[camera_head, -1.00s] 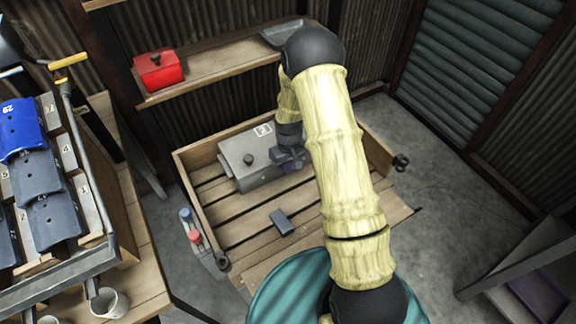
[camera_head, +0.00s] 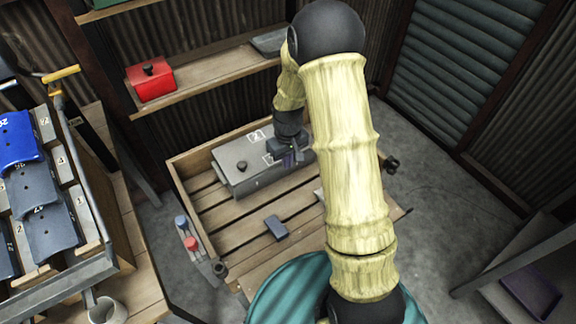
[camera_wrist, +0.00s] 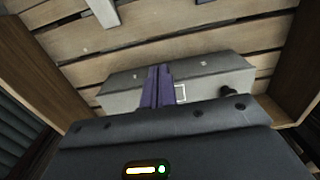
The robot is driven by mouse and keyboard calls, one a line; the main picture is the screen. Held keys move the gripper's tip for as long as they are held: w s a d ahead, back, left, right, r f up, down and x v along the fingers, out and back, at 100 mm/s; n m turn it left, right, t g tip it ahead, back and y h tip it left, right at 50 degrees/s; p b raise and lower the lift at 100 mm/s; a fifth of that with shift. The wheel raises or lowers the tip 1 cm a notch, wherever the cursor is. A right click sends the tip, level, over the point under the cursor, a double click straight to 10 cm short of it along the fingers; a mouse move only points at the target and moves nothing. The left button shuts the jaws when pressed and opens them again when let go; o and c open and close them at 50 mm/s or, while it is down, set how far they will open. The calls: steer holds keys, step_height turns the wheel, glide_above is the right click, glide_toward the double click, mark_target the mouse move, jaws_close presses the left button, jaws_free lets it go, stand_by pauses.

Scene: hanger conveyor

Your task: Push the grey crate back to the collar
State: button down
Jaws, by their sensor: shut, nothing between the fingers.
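The grey crate (camera_head: 232,172) is a long box with a dark knob on top. It lies in the back part of the slatted wooden collar (camera_head: 184,205), close along its back wall; any gap there is hard to judge. It also shows in the wrist view (camera_wrist: 215,72). My gripper (camera_head: 290,156) is shut and empty, at the right half of the crate. In the wrist view its closed purple fingers (camera_wrist: 157,85) overlap the crate beside a white square mark. I cannot tell whether they touch it. My forearm hides the collar's right part.
A small dark block (camera_head: 276,228) lies on the slats in front of the crate. A shelf with a red box (camera_head: 151,81) and a grey tray (camera_head: 270,41) runs behind. A rack of blue and grey pieces (camera_head: 50,215) stands left. The collar's front-left slats are clear.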

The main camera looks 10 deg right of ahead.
steer(key=shift+r, duration=0.1)
steer(key=s+r+m+t, duration=0.2)
steer(key=s+r+m, duration=0.1)
steer(key=s+r, duration=1.1)
steer(key=shift+s+d+r+m+t, duration=0.15)
steer(key=shift+s+d+m+t, duration=0.15)
steer(key=shift+s, duration=0.75)
steer(key=shift+s+d, duration=0.1)
steer(key=shift+s, duration=0.05)
